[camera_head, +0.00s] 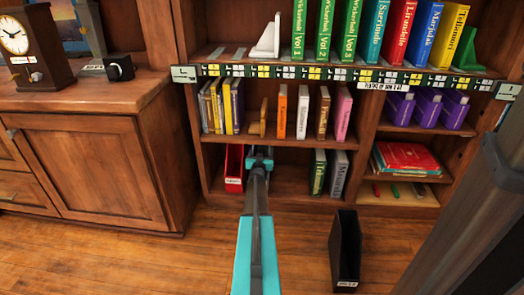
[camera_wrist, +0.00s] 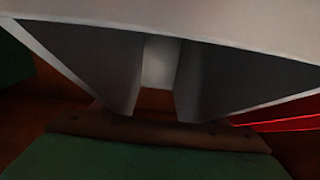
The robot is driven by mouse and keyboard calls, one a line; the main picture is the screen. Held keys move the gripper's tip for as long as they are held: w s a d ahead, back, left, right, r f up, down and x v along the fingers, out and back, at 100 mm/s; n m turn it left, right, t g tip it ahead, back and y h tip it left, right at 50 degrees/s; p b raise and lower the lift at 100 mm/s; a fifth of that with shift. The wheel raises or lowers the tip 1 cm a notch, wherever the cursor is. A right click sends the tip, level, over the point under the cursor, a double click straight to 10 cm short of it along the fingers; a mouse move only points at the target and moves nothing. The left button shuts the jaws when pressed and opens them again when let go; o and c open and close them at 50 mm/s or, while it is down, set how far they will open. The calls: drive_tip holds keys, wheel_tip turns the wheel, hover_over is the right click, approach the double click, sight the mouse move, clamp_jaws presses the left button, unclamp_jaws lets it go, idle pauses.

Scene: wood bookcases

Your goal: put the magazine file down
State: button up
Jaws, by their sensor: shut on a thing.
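My gripper (camera_head: 261,160) reaches into the bottom compartment of the middle bookcase and is shut. What it grips is mostly hidden behind the gripper and arm in the head view; I take it to be the magazine file. In the wrist view dark grey, pale-edged surfaces fill the picture, with a small pale patch between them; I cannot make out the file's outline. A red magazine file (camera_head: 234,168) with a white label stands on the bottom shelf just left of my gripper. A black magazine file (camera_head: 345,250) stands upright on the floor, right of my arm.
Green and grey books (camera_head: 328,173) stand right of my gripper, with bare shelf between. Books line the shelf above (camera_head: 270,140). Purple files (camera_head: 428,108) stand in the right bay, above a stack of red books (camera_head: 405,157). A wooden cabinet (camera_head: 90,165) is at left.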

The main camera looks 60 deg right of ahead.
drive_tip(key=shift+f, duration=0.1)
drive_tip(key=o, duration=1.7)
drive_tip(key=shift+c, duration=0.2)
drive_tip(key=p+v, duration=0.3)
drive_tip(key=v, duration=0.9)
drive_tip(key=shift+s, duration=0.1)
